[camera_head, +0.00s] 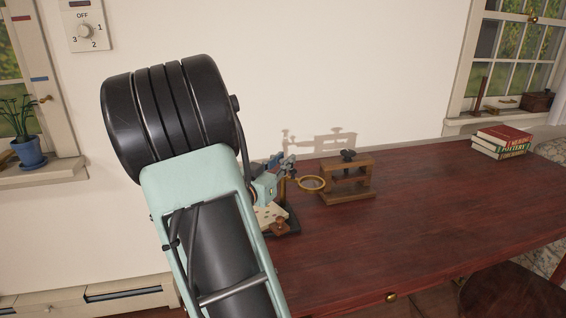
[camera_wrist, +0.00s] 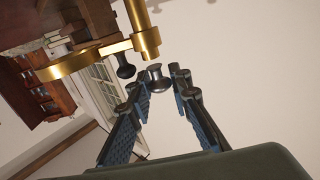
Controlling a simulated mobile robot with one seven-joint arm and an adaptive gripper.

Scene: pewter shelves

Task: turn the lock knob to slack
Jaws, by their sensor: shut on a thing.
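In the wrist view, my gripper (camera_wrist: 155,88) has its two dark, blue-padded fingers closed around a black knob (camera_wrist: 157,76) at the fingertips. The knob sits near a brass post and arm (camera_wrist: 145,35). A second black knob (camera_wrist: 125,67) hangs by the brass arm, outside the fingers. In the head view, my gripper (camera_head: 279,166) is at the small brass device on the table. A brass ring (camera_head: 312,184) juts out to its right. My arm hides much of the device, and the gripped knob cannot be made out there. No knob marking is readable.
A wooden stand (camera_head: 348,179) with a black knob on top is right of the ring, on the dark red table (camera_head: 420,215). Books (camera_head: 501,142) lie at the far right. A wall dial (camera_head: 85,30) is at upper left. The table's middle and right are clear.

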